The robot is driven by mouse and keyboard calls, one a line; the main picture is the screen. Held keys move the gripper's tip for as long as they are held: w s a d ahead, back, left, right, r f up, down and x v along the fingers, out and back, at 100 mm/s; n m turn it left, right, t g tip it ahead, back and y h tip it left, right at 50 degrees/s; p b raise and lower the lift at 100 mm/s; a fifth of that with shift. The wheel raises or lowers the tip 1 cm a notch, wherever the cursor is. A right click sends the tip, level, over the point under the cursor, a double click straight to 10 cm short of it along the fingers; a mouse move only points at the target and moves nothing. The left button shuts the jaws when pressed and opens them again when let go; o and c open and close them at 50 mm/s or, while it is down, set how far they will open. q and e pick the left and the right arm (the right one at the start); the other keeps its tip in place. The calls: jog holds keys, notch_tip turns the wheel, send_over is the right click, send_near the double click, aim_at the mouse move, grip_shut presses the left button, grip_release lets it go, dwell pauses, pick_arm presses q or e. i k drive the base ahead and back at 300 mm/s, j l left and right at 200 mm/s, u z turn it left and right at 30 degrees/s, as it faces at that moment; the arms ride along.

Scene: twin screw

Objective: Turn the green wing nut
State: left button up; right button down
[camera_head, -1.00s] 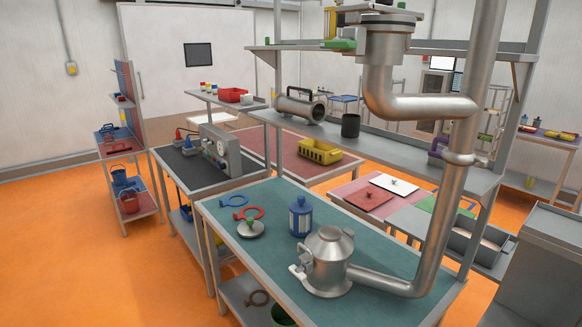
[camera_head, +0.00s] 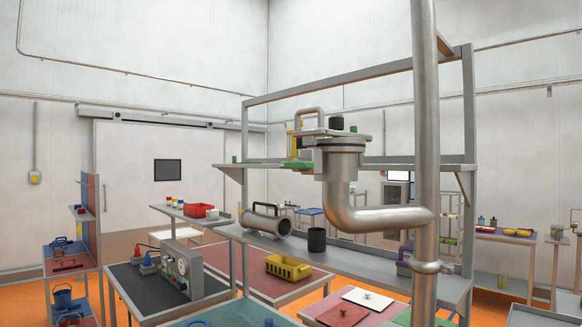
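I cannot make out a green wing nut for certain. Small green parts (camera_head: 297,164) show on the upper shelf, beside the metal pipe assembly (camera_head: 338,165), but their shape is too small to tell. A flange with a dark ring sits on top of this pipe, with a black knob (camera_head: 336,123) near it. The teal table (camera_head: 235,313) shows only at the bottom edge, and most of what stands on it is out of view. Neither of my grippers is in view.
A thick vertical pipe (camera_head: 425,120) stands in front of the grey shelf rack. On the lower shelf are a metal cylinder (camera_head: 265,220) and a black cup (camera_head: 316,240). A grey gauge box (camera_head: 183,268) is at left.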

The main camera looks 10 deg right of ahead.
aim_at(296, 165)
jog(key=i+j, duration=0.1)
jog(key=j, duration=1.25)
jog(key=z, duration=0.05)
